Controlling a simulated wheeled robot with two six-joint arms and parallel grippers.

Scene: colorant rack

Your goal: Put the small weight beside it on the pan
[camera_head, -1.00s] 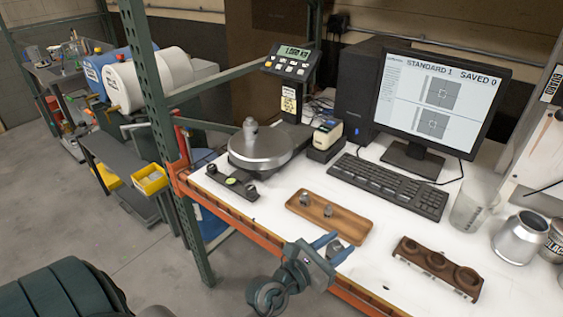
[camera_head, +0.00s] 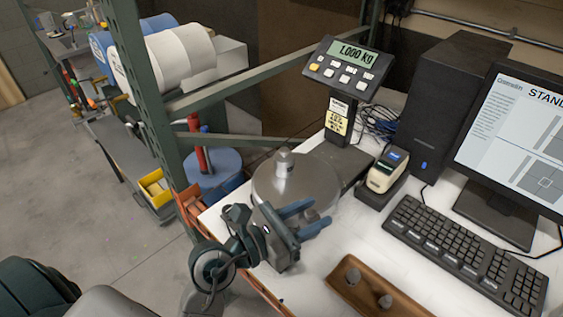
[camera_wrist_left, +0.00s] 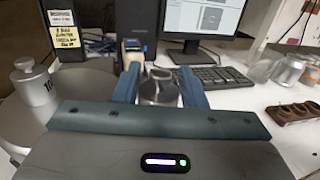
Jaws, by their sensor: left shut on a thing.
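The round metal pan (camera_head: 268,190) of the scale carries a silver knobbed weight (camera_head: 284,163). In the left wrist view that weight (camera_wrist_left: 30,85) stands on the pan (camera_wrist_left: 92,82) at the left. My left gripper (camera_head: 320,213) is at the pan's front right side, close to its rim. It is shut on a small metal weight (camera_wrist_left: 158,88), seen between the fingers in the left wrist view. My right gripper is not in view.
The scale display (camera_head: 345,58) reads 1.000 kg. A wooden tray (camera_head: 378,280) with two small weights lies at the front. A small printer-like device (camera_head: 386,172), a keyboard (camera_head: 470,250) and a monitor (camera_head: 520,140) stand to the right. A green rack post (camera_head: 150,110) rises at left.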

